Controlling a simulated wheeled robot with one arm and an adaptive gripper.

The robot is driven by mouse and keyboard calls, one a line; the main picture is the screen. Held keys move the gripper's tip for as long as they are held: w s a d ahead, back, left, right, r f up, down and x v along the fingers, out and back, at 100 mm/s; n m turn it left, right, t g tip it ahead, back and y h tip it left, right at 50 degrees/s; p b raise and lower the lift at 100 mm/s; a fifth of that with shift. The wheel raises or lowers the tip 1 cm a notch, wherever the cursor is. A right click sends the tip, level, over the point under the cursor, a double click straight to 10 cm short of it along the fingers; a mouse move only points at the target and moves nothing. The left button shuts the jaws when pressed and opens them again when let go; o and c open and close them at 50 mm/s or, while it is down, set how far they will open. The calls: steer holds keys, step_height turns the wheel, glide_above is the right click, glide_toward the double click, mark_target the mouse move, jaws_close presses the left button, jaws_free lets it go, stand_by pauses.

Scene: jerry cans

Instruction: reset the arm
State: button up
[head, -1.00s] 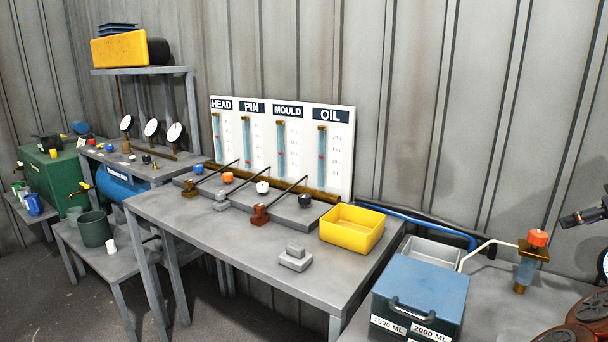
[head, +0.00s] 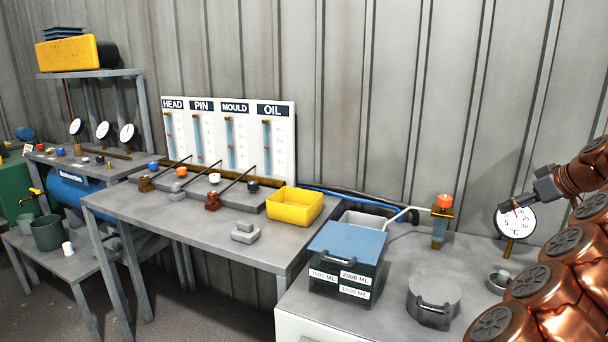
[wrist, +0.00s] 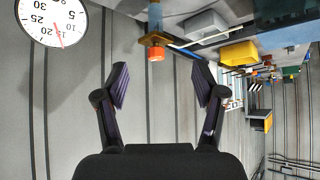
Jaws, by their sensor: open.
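My gripper (wrist: 161,88) shows in the wrist view with its two dark fingers spread apart and nothing between them. That view is upside down, with the corrugated wall behind the fingers. In the head view my copper-coloured arm rises at the right edge, and its dark end (head: 540,190) points left in front of a round dial gauge (head: 516,221). The fingers are hard to make out there. The gauge also shows at the upper left of the wrist view (wrist: 50,18).
A blue-lidded box (head: 347,243), a grey lidded pot (head: 434,296) and an orange-capped fitting (head: 440,222) stand on the right bench. A yellow bin (head: 295,207) and a grey block (head: 245,233) sit on the middle table. A labelled panel (head: 183,105) stands behind.

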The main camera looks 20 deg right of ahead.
steer(key=w+a+n+g+y, duration=0.1)
steer(key=w+a+y, duration=0.15)
steer(key=a, duration=0.95)
steer(key=w+a+n+g+y, duration=0.15)
steer(key=w+a, duration=0.25)
steer(key=a, duration=0.7)
steer(key=s+a+f+g, duration=0.1)
steer(key=s+a+g, duration=0.15)
steer(key=a, duration=0.65)
steer(key=s+a+f+g, duration=0.1)
steer(key=s+a+f, duration=0.15)
steer(key=a, duration=0.55)
steer(key=s+a+f+g+h, duration=0.25)
steer(key=s+a+f, duration=0.35)
steer(key=s+a, duration=0.5)
steer(key=s+d+f+m+g+h, duration=0.1)
steer(key=s+f+m+g, duration=0.1)
steer(key=s+f, duration=0.6)
steer(key=s+d+f+m+g+h, duration=0.1)
steer(key=s+f+m, duration=0.15)
steer(key=s, duration=1.05)
step_height(320, 180, up, 13)
steer(key=w+n+p, duration=0.1)
steer(key=p, duration=1.1)
steer(key=shift+d+t+p, duration=0.15)
steer(key=shift+t+p, duration=0.2)
steer(key=shift+p, duration=0.05)
steer(key=shift+f, duration=0.1)
